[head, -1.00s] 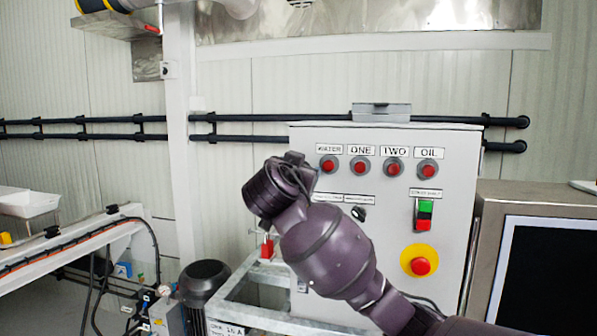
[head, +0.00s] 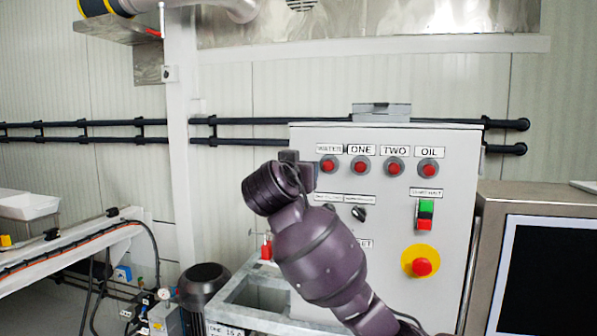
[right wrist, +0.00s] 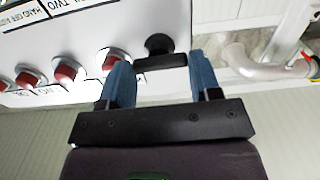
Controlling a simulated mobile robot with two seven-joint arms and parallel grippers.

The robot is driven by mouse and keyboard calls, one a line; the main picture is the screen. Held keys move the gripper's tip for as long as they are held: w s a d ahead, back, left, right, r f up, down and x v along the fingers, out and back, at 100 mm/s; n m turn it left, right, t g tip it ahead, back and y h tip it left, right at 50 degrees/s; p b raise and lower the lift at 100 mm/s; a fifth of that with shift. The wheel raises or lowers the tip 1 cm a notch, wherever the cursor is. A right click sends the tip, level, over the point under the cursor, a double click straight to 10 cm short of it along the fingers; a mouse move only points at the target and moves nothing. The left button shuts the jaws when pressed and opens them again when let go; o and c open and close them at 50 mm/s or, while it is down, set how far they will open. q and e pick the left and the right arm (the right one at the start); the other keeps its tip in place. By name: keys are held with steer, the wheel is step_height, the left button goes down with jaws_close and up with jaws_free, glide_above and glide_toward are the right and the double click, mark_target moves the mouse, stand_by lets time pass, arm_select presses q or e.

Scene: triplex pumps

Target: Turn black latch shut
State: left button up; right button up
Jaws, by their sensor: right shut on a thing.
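The black latch (right wrist: 159,44) shows in the right wrist view as a round dark knob with a flat bar, on the white cabinet face near its edge. My right gripper (right wrist: 162,60) has its two blue-grey fingers on either side of the bar, shut on it. In the head view my right gripper (head: 298,167) is at the upper left of the grey control cabinet (head: 455,200), left of the WATER button. There the latch is hidden behind my gripper and wrist. My left gripper is in neither view.
Red buttons (head: 361,166) run in a row right of my gripper. A black selector knob (head: 358,213), a green and red switch (head: 425,214) and an emergency stop (head: 421,267) sit lower. A metal frame (head: 255,300) stands below; a screen (head: 550,270) is at right.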

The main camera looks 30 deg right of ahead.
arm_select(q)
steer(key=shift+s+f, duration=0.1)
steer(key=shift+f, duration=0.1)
arm_select(e)
steer(key=o, duration=0.9)
arm_select(q)
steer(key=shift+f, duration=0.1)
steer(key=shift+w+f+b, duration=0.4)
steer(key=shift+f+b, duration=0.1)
steer(key=shift+b, duration=0.6)
arm_select(e)
steer(key=v, duration=1.1)
steer(key=shift+d, duration=0.1)
